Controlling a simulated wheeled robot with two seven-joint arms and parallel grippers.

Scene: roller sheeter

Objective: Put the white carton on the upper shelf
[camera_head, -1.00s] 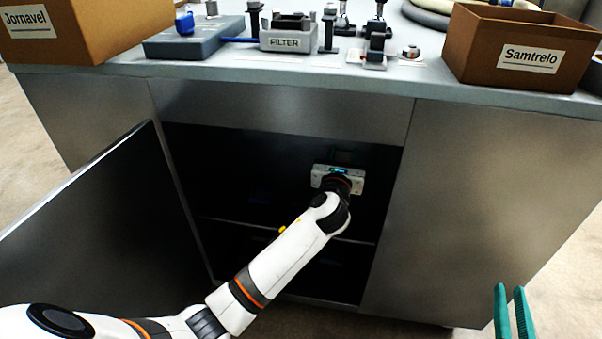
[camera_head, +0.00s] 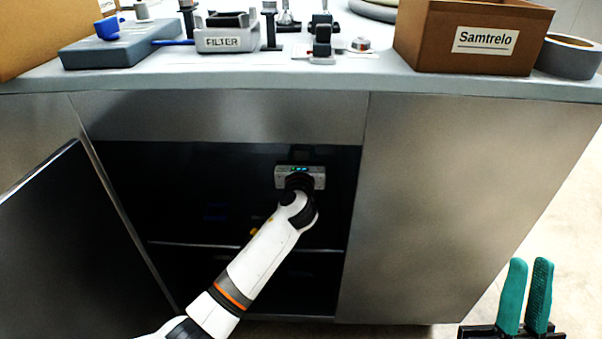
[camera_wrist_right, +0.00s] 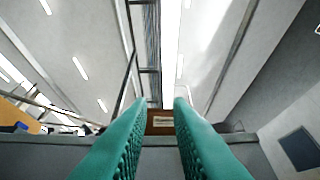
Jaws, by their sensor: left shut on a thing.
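My left gripper (camera_head: 300,178) is inside the open cabinet, above the shelf board (camera_head: 190,244) that divides it into an upper and a lower space. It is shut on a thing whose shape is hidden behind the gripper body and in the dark. I cannot make out the white carton itself. My right gripper (camera_head: 529,266) is outside, low at the right front of the cabinet. Its green fingers are apart with nothing between them; they also show in the right wrist view (camera_wrist_right: 160,104).
The cabinet door (camera_head: 80,245) stands open at the left. A closed steel panel (camera_head: 450,200) is right of the opening. The worktop holds a brown Samtrelo box (camera_head: 470,35), a grey tape roll (camera_head: 568,56) and a FILTER holder (camera_head: 222,40). The lower space is dark.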

